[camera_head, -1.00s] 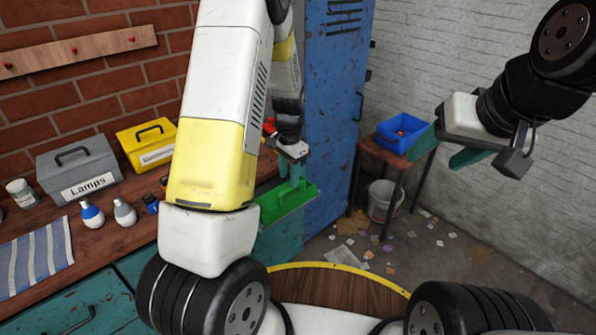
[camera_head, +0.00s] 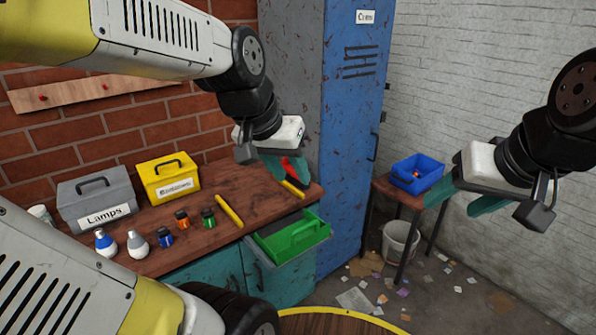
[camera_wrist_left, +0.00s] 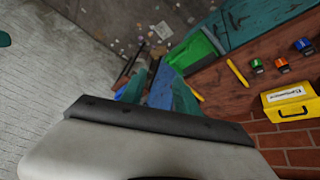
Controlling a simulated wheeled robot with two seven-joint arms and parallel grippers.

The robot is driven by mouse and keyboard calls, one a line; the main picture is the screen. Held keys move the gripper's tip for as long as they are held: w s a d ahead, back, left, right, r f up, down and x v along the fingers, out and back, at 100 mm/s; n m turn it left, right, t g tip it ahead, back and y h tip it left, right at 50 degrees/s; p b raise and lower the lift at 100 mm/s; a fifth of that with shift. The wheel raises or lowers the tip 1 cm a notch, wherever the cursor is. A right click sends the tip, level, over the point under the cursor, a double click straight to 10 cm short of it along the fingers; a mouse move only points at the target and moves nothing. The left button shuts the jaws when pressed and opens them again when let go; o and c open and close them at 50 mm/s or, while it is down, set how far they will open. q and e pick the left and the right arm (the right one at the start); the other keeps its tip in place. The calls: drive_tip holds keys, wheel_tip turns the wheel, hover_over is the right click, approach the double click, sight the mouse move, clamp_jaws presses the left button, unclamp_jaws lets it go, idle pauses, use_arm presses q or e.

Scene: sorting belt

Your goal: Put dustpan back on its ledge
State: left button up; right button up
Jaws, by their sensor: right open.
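My right gripper (camera_head: 465,197) is open and empty at the right, in front of the small table.
The wooden bench (camera_head: 255,188) holds a grey lamps box (camera_head: 98,200), a yellow box (camera_head: 168,180), bulbs, small jars and yellow sticks. A red item (camera_head: 292,166) is partly hidden behind the left gripper. A blue locker (camera_head: 350,120) stands close behind. Litter lies on the floor.

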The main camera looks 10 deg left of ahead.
use_arm(q)
drive_tip(key=shift+n+t, duration=0.5)
drive_tip(key=s, duration=0.2)
drive_tip(key=s+r, duration=0.1)
drive_tip(key=s, duration=0.1)
drive_tip(key=shift+s+d, duration=0.1)
drive_tip(key=shift+s, duration=0.15)
idle(0.4)
